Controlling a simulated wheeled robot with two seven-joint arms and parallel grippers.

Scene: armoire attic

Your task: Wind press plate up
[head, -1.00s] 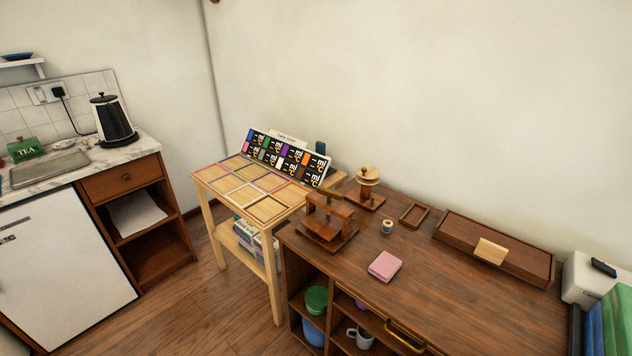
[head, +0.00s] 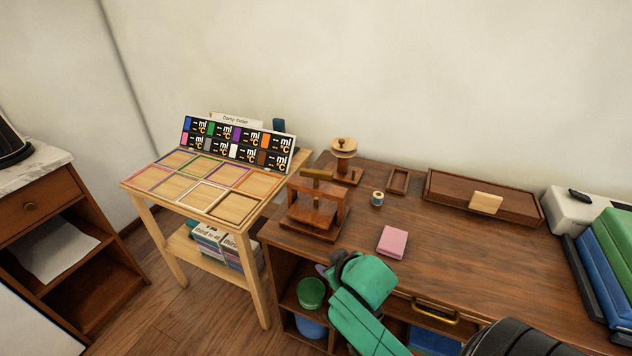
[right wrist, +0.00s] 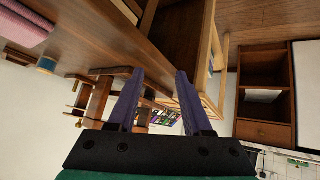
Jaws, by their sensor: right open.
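The wooden press (head: 290,218) stands at the left end of the brown desk, with a frame, a base and a lighter wooden handle bar (head: 317,174) across its top. The gap below its crossbar is partly shadowed, so the plate's height is hard to tell. My right gripper (head: 323,268), on the green arm, is in front of the desk's left front edge, below and apart from the press. In the right wrist view its two purple fingers (right wrist: 157,85) are spread and empty, with the press (right wrist: 98,100) beyond the left finger. My left gripper is not in view.
A pink block (head: 392,242), a thread spool (head: 377,199), a small tray (head: 398,181) and a round-topped wooden stand (head: 344,160) are on the desk. Open shelves lie below the desk's edge.

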